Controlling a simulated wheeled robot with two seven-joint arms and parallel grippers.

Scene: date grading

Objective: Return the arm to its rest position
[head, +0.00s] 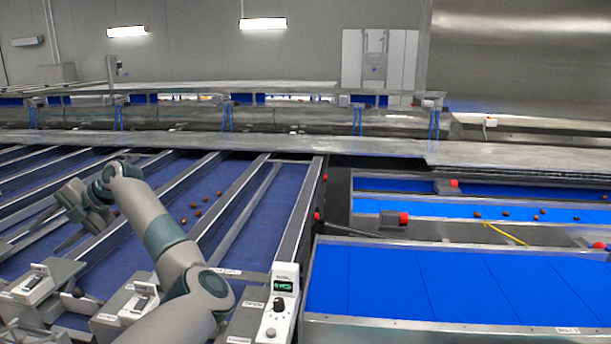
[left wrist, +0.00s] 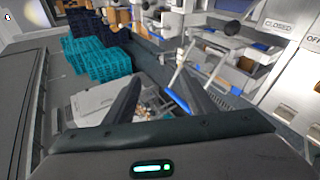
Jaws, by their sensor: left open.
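My left arm (head: 165,235) rises from the bottom of the head view and bends over the blue sorting lanes at the left. My left gripper (head: 72,235) hangs above these lanes, small and partly hard to make out there. In the left wrist view, its two dark fingers (left wrist: 160,92) stand well apart with nothing held between them. My right arm and gripper are not in view.
Metal dividers separate the blue lanes (head: 245,235); several brown dates (head: 196,206) lie in one. A control box (head: 281,303) stands beside my arm. A blue belt (head: 430,285) lies right. Teal crates (left wrist: 105,58) are stacked in the left wrist view.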

